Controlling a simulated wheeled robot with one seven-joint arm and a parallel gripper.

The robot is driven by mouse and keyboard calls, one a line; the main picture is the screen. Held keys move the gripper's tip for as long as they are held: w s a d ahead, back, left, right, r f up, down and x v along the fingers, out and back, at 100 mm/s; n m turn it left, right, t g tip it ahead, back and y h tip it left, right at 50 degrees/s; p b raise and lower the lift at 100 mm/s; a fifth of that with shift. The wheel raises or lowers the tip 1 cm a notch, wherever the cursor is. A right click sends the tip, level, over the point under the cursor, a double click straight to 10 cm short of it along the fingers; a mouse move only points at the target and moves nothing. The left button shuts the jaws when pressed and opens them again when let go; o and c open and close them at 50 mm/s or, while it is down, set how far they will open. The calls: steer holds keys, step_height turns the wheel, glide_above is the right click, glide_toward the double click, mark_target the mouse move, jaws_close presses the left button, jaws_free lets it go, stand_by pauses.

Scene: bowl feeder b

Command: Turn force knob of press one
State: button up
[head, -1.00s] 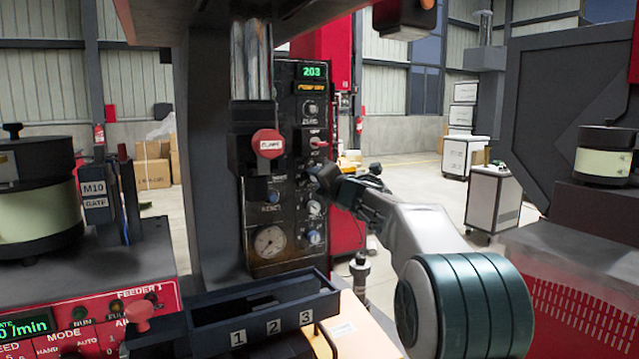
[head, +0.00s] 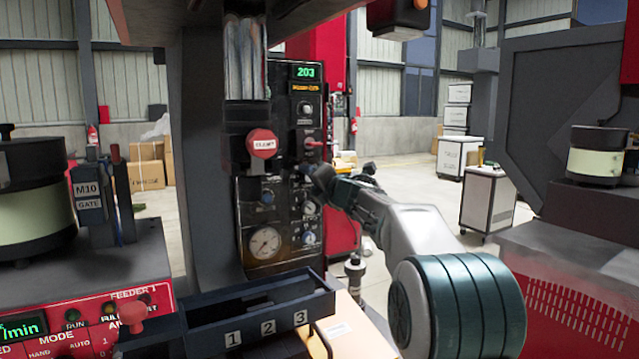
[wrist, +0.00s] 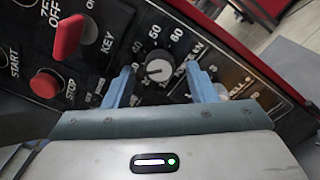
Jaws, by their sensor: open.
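The press control panel (head: 278,160) stands upright at centre in the head view. In the wrist view, a dark round knob with a white pointer (wrist: 158,70) sits on a numbered dial. A partly readable label beside it seems to end in kN, which fits the force knob. My gripper (wrist: 160,86) is open, one finger on each side of this knob. I cannot tell whether the fingers touch it. In the head view, my gripper (head: 321,180) is at the panel's right side and hides part of its middle controls.
Close by in the wrist view are a red lever (wrist: 69,37), a red STOP button (wrist: 47,84) and a dwell knob (wrist: 222,91) by the right finger. A numbered tray (head: 255,310) lies below.

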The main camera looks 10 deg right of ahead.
steer(key=b+v, duration=0.1)
steer(key=v, duration=1.2)
steer(key=shift+s+d+b, duration=0.15)
steer(key=shift+s+b, duration=0.15)
steer(key=shift+b, duration=0.05)
steer(key=s+d+f+m+g+h+p, duration=0.25)
steer(key=s+f+m+h+p, duration=0.2)
steer(key=s+m, duration=0.4)
steer(key=s+d+f+m+g+h+p, duration=0.1)
steer(key=s+f+m+g+h+p, duration=0.3)
steer(key=m, duration=0.8)
steer(key=s+a+f+m+g+p, duration=0.1)
steer(key=s+a+f+m+g, duration=0.1)
steer(key=s, duration=0.5)
steer(key=s+a+f+m+g+y+p, duration=0.1)
steer(key=s+a+f+m+g+p, duration=0.1)
steer(key=s, duration=0.5)
steer(key=s+a+f+m+g+y+p, duration=0.1)
steer(key=s+a+f+m+g+p, duration=0.1)
steer(key=s+a+f+m+g, duration=0.2)
steer(key=s+f, duration=0.2)
steer(key=s, duration=0.1)
steer(key=shift+s+m, duration=0.3)
steer(key=shift+m, duration=0.05)
steer(key=shift+f+y, duration=0.1)
steer(key=shift+y, duration=0.15)
steer(key=c, duration=0.3)
steer(key=shift+a, duration=0.15)
steer(key=shift+c, duration=0.2)
